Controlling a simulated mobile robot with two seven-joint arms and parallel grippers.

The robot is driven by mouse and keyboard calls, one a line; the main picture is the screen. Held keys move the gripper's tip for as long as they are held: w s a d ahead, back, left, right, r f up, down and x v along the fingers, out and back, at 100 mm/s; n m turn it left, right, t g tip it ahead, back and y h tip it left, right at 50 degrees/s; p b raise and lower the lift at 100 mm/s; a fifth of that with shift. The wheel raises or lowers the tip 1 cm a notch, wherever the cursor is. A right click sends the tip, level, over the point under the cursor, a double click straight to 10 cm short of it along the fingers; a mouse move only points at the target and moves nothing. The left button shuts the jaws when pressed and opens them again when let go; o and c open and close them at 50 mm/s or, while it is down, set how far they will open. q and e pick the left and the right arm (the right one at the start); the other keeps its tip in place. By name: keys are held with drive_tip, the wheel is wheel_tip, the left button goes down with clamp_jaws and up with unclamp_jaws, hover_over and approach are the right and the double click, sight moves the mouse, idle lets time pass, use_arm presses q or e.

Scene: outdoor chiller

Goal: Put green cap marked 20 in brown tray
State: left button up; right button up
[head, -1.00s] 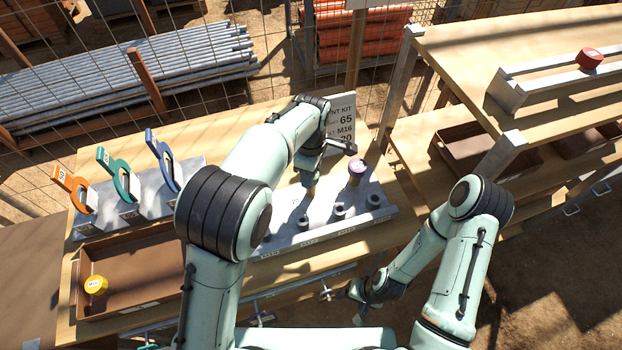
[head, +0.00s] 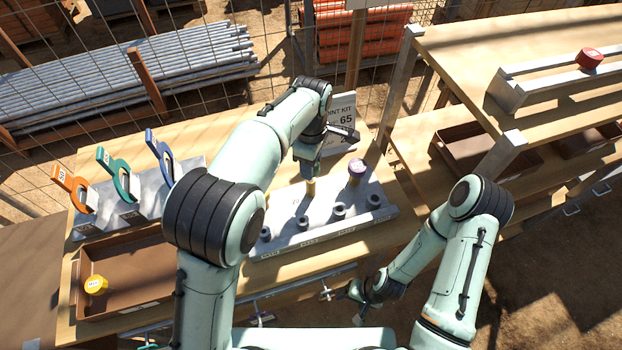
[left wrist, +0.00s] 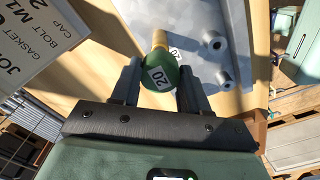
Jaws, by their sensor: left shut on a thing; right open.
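The green cap marked 20 (left wrist: 160,73) is between the fingers of my left gripper (left wrist: 157,80), which is shut on it. In the left wrist view the cap sits against the end of a yellow peg (left wrist: 160,40). In the head view my left gripper (head: 311,180) is over the grey peg rack (head: 290,237) and hides the cap; the yellow peg shows just below it. The brown tray (head: 150,255) lies at the left of the table with a yellow cap (head: 96,285) in it. My right gripper (head: 340,293) is open in front of the table.
A purple-topped peg (head: 357,170) and several short grey posts stand on the rack. A sign (head: 343,115) stands behind it. Orange, teal and blue gauges (head: 120,180) stand in a grey holder behind the brown tray. Another brown tray (head: 455,140) is on the right shelf.

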use_arm(q)
clamp_jaws()
